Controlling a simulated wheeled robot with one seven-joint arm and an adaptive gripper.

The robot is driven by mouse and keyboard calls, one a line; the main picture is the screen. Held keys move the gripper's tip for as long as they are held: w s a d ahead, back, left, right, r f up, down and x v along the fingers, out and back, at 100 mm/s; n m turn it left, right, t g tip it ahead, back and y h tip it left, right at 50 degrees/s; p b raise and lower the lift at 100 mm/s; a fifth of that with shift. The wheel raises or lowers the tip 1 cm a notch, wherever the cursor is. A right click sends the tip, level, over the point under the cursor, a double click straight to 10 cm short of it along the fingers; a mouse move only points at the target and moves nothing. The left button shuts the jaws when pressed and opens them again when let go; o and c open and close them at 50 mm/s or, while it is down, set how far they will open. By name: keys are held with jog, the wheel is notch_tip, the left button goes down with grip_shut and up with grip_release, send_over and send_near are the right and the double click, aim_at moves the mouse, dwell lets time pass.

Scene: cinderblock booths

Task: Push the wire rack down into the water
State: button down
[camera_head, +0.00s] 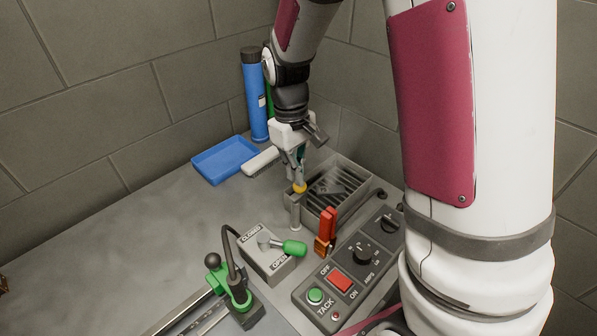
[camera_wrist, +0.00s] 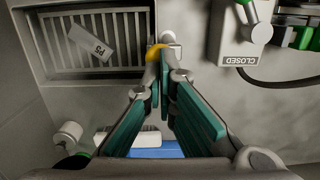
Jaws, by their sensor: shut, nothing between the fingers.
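The wire rack (camera_head: 335,187) is a set of grey parallel bars inside a grey rectangular basin (camera_head: 352,166). In the wrist view the rack (camera_wrist: 73,55) lies at the upper left, with a pale part marked P5 (camera_wrist: 90,43) over its bars. I cannot make out a water surface. A yellow knob (camera_head: 299,188) stands at the basin's left side, above a grey post. My gripper (camera_head: 299,180) points down, shut and empty, its fingertips right at this knob; in the wrist view the knob (camera_wrist: 154,53) is just beyond the tips. I cannot tell whether they touch.
A valve box (camera_head: 266,254) with a green-ended lever and a control panel (camera_head: 340,284) stand in front. A red-orange tool (camera_head: 326,230) stands by the basin. The left bench is clear.

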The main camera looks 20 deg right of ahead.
jog(key=w, duration=0.1)
jog(key=w+a+r, duration=0.1)
jog(key=shift+w+r, duration=0.1)
jog(key=shift+w, duration=0.25)
notch_tip(320, 180, up, 12)
jog(key=w, duration=0.1)
jog(key=shift+a, duration=0.3)
dwell(0.6)
jog(key=s+r+m+t, duration=0.2)
jog(key=s+r+t, duration=0.1)
jog(key=s, duration=0.8)
jog(key=s+d+r+m+t, duration=0.1)
jog(key=s+r+m+t, duration=0.1)
jog(key=s, duration=0.9)
jog(key=shift+s+d+r+t, duration=0.2)
jog(key=shift+r+t, duration=0.2)
jog(key=shift+t, duration=0.4)
